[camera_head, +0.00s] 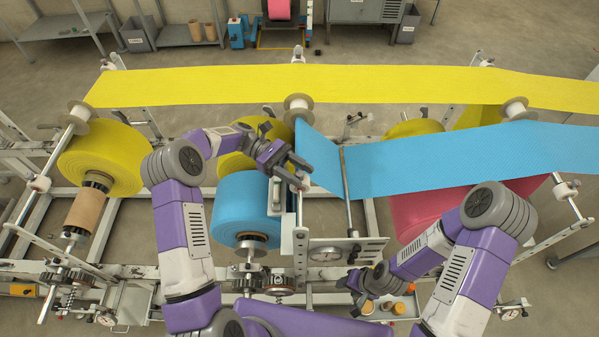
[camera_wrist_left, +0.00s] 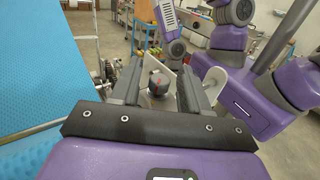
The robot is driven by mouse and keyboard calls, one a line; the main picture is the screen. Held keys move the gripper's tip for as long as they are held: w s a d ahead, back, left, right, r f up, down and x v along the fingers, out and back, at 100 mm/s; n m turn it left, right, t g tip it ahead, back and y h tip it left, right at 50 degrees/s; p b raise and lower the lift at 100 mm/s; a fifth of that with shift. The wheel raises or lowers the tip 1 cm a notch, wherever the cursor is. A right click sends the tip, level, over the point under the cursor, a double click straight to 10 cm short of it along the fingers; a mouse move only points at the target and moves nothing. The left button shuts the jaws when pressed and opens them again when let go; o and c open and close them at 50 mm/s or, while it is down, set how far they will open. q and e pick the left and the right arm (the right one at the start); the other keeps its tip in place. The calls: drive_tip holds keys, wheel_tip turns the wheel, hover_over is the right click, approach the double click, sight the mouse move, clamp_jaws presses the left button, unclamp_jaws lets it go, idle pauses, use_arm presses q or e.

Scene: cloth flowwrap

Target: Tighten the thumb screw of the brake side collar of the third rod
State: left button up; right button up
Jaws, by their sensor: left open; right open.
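My left gripper (camera_head: 297,172) is open above the blue roll (camera_head: 242,205), near the top of an upright metal bracket (camera_head: 300,225). In the left wrist view its two fingers (camera_wrist_left: 158,92) are apart, with a small rounded grey part with a red mark (camera_wrist_left: 158,83) beyond and between them. I cannot tell whether this is a thumb screw, or whether the fingers touch it. My right gripper (camera_head: 366,283) is open at the front of the frame, by a small tray. The pink roll (camera_head: 430,210) is partly behind my right arm. I cannot make out the third rod's brake side collar.
A yellow web (camera_head: 330,86) and a blue web (camera_head: 450,160) stretch across the machine. A yellow roll (camera_head: 100,160) sits at left. Small containers (camera_head: 398,308) stand in the tray beside my right gripper.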

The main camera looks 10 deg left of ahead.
use_arm(q)
drive_tip(key=b+v, duration=0.1)
drive_tip(key=v, duration=0.6)
drive_tip(key=shift+f, duration=0.1)
idle(0.5)
